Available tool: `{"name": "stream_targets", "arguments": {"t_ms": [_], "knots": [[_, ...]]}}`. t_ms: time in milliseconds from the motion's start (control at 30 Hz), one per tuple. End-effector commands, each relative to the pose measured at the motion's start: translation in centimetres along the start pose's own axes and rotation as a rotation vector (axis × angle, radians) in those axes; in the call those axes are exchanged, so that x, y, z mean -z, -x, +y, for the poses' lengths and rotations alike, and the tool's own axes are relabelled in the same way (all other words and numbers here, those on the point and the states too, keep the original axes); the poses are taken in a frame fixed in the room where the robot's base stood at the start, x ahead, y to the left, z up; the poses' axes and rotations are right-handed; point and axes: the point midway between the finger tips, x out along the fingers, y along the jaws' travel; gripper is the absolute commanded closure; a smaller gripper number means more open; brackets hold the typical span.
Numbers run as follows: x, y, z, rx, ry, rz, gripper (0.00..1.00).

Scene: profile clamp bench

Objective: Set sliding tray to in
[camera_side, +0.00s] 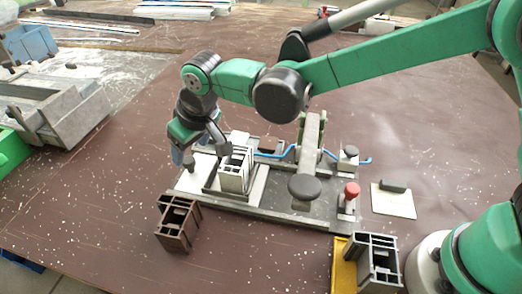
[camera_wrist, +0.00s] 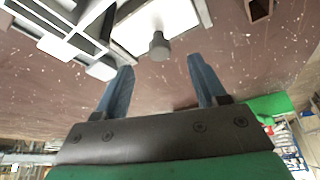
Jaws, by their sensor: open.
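The clamp fixture (camera_side: 275,215) lies on the brown bench. At its left end is a pale plate with an upright grey knob (camera_side: 188,162), which looks like the sliding tray (camera_side: 204,166). A grey profile piece (camera_side: 236,170) stands in a dark frame just right of it. My gripper (camera_side: 177,156) is at the fixture's left end, beside the knob, pointing down. In the wrist view my gripper (camera_wrist: 160,66) is open and empty, with blue fingers spread. The knob (camera_wrist: 159,47) shows just beyond the fingertips, between their lines; I see no contact. How far the tray is in is unclear.
A lever clamp with a black knob (camera_side: 304,187) and a red knob (camera_side: 351,189) are on the fixture's right. A brown profile (camera_side: 178,224) stands in front, a grey profile (camera_side: 374,262) by a yellow plate at front right. A grey vise (camera_side: 55,110) is far left.

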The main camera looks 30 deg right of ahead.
Motion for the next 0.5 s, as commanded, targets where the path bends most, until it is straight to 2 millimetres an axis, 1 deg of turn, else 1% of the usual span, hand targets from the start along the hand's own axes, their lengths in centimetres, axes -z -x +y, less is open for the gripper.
{"name": "stream_targets", "arguments": {"t_ms": [33,100,233,333,500], "knots": [[0.0,-0.8,0.0,0.000,-0.001,0.000,0.35],[0.0,-1.7,0.0,0.000,-0.001,0.000,0.35],[0.0,-3.0,0.0,0.000,-0.001,0.000,0.35],[0.0,-3.6,0.0,0.000,-0.001,0.001,0.35],[0.0,-3.8,0.0,0.000,0.000,0.001,0.35]]}}
